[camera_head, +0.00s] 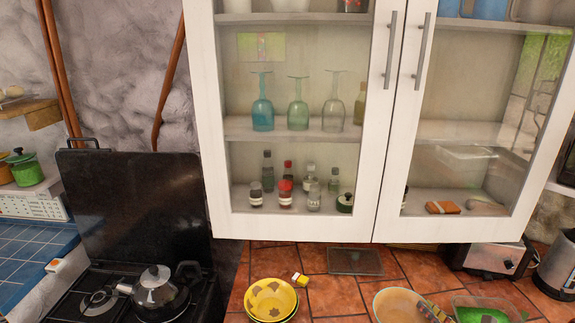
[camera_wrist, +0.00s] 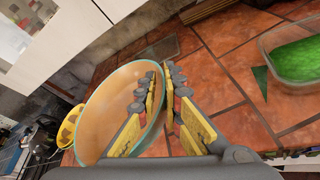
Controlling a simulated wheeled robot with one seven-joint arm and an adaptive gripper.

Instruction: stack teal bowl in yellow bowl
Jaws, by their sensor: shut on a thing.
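The teal bowl (camera_head: 396,308) has a tan inside and a thin teal rim; it is at the bottom of the head view, right of centre. It fills the left middle of the wrist view (camera_wrist: 108,112). My gripper (camera_head: 432,310) is at its right side, with the fingers (camera_wrist: 160,95) shut on the bowl's rim. I cannot tell if the bowl is lifted off the counter. The yellow bowl (camera_head: 271,298), with brown patches inside, stands to the left on the counter. In the wrist view it shows partly behind the teal bowl (camera_wrist: 67,132).
A clear container with green contents (camera_head: 488,312) is close to the right of my gripper. A small yellow and white block (camera_head: 300,279) lies by the yellow bowl. A glass-fronted cabinet (camera_head: 300,225) hangs above the counter. A stove with a kettle (camera_head: 155,290) is at left.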

